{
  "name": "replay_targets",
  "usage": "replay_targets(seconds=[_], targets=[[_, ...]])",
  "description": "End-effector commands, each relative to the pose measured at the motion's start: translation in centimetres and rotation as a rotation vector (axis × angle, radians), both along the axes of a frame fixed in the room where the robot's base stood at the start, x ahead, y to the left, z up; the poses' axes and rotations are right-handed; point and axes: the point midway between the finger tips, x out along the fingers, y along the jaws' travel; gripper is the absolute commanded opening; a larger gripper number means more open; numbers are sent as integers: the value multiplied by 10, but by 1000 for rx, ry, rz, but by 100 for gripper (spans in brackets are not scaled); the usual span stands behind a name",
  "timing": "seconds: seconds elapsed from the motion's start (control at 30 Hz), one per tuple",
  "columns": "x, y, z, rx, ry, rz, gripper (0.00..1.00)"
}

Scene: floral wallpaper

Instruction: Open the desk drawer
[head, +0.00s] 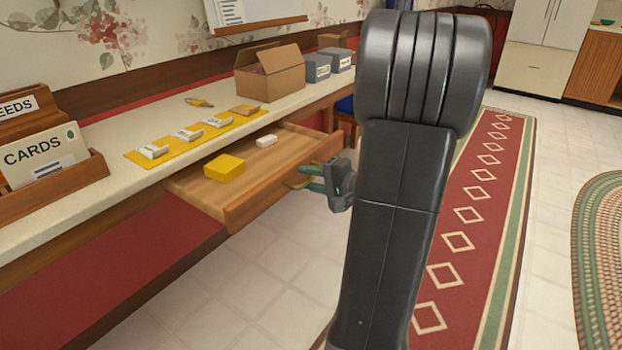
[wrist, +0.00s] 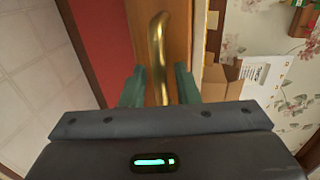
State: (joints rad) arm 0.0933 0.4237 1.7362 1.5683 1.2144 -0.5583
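The desk drawer (head: 262,205) is pulled out from under the cream desk top (head: 95,190), with its wooden inside showing. A yellow box (head: 224,168) and a small white block (head: 266,140) lie in it. My gripper (head: 311,178) is at the outer side of the drawer front, by the brass handle (head: 293,184). In the wrist view, the curved brass handle (wrist: 158,60) runs between the two green fingers of my gripper (wrist: 160,72). The fingers stand apart with a gap on each side of the handle. Part of the drawer front's far end is near my arm.
On the desk are a wooden card holder (head: 62,178), a yellow mat (head: 132,157) with several small packets, an open cardboard box (head: 285,82) and grey boxes (head: 316,72). A red diamond-patterned runner (head: 470,215) lies on the tiled floor to the right. A blue seat (head: 345,104) is beyond the drawer.

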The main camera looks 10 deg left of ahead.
Motion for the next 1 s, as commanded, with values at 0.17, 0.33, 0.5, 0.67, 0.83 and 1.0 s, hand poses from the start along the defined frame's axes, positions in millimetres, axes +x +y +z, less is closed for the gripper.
replay_targets(seconds=[0.17,0.33,0.5,0.67,0.83,1.0], targets=[[-3,-8,3,1,-1,-2,28],[-12,-33,9,0,0,-5,28],[-25,-63,16,0,0,-6,28],[-36,-90,21,0,0,-5,28],[-46,-112,25,0,0,-3,28],[-51,-123,27,0,0,-1,28]])
